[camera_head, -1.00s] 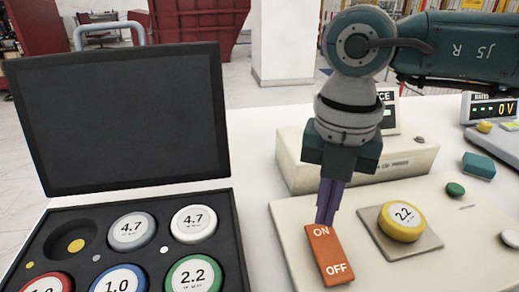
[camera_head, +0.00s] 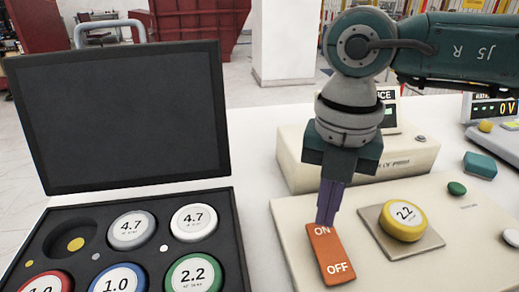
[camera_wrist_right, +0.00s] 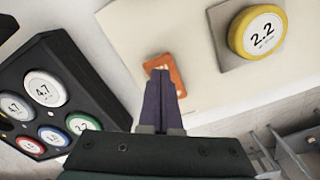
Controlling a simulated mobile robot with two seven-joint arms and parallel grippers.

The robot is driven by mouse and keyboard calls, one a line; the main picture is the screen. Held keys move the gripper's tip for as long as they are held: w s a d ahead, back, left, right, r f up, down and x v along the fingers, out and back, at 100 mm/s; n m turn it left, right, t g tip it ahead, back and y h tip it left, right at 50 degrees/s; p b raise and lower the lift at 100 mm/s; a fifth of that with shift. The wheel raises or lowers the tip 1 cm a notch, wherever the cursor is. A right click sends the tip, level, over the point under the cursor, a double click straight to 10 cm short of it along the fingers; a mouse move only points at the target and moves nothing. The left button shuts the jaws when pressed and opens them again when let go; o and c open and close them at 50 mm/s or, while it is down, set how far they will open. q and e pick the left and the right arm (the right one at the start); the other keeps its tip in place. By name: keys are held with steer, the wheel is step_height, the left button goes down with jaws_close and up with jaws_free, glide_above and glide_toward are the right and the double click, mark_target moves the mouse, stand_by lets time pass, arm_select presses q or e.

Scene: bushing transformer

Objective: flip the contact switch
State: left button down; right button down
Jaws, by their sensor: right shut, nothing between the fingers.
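The contact switch is an orange rocker (camera_head: 331,262) marked ON at its far end and OFF at its near end. It sits on the cream panel (camera_head: 290,236) in the head view. My right gripper (camera_head: 324,222) points down with its purple fingers shut and empty. The fingertips are at the ON end and cover part of that lettering. I cannot tell whether they press on it. In the right wrist view the shut fingers (camera_wrist_right: 160,75) overlap the orange switch (camera_wrist_right: 176,68). My left gripper is not in view.
A yellow 2.2 disc (camera_head: 402,221) sits on a square plate right of the switch. An open black case (camera_head: 238,235) with several numbered discs stands at the left. A cream meter box (camera_head: 400,160) is behind the gripper. A green button (camera_head: 457,188) is at the right.

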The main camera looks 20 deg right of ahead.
mark_target(322, 230)
steer(key=shift+f+b, duration=0.8)
steer(key=shift+f, duration=0.25)
stand_by(0.4)
step_height(322, 230, up, 7)
steer(key=p, duration=0.6)
steer(key=shift+r, duration=0.15)
